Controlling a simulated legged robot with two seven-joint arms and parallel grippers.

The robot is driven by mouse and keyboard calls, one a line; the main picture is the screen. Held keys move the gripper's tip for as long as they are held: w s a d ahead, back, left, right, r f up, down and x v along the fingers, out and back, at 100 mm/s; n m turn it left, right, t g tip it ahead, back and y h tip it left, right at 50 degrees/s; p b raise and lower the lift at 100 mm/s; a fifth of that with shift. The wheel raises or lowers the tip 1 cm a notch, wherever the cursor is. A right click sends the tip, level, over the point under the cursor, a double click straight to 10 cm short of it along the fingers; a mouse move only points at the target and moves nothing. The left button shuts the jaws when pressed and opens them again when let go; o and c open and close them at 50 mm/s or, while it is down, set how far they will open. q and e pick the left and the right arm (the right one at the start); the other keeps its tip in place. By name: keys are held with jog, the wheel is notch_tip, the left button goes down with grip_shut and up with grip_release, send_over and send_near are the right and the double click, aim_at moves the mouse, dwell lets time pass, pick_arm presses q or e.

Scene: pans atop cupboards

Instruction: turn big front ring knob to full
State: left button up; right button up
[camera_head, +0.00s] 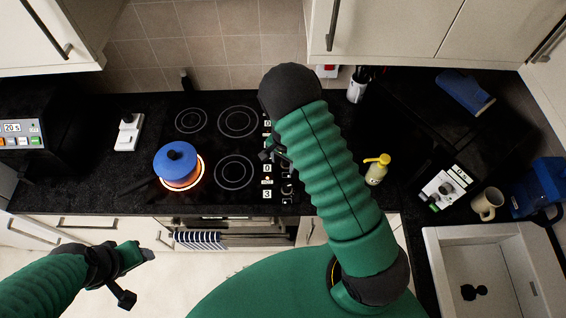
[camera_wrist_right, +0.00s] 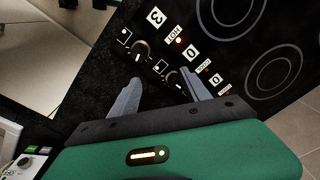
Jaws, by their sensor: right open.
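The black hob (camera_head: 210,145) has a column of knobs and number displays along its right edge, partly behind my right arm. In the wrist view, one knob (camera_wrist_right: 140,50) is beside a display reading 3 and a HOT label. Another knob (camera_wrist_right: 172,78) is beside a display reading 0, near the tip of my right-hand finger. My right gripper (camera_wrist_right: 160,76) is open over the knob strip; contact cannot be told. The large front ring (camera_head: 235,172) is bare and dark. My left gripper (camera_head: 130,275) is in front of the counter, away from the hob.
A blue-lidded pot (camera_head: 176,165) sits on the glowing front left ring. A mug (camera_head: 487,204) and the sink (camera_head: 450,262) are further right. A striped towel (camera_head: 200,240) hangs on the oven handle.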

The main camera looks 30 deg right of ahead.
pick_arm(q)
notch_tip(320, 180, up, 8)
jog(key=d+p, duration=0.1)
jog(key=p, duration=0.6)
jog(key=shift+s+d, duration=0.15)
jog(key=shift+d, duration=0.1)
pick_arm(e)
notch_tip(320, 180, up, 10)
jog(key=d, duration=0.1)
jog(key=shift+s+f, duration=0.15)
pick_arm(q)
jog(key=shift+r, duration=0.1)
pick_arm(e)
jog(key=shift+d, duration=0.1)
pick_arm(q)
jog(key=shift+a, duration=0.2)
pick_arm(e)
jog(key=shift+a, duration=0.2)
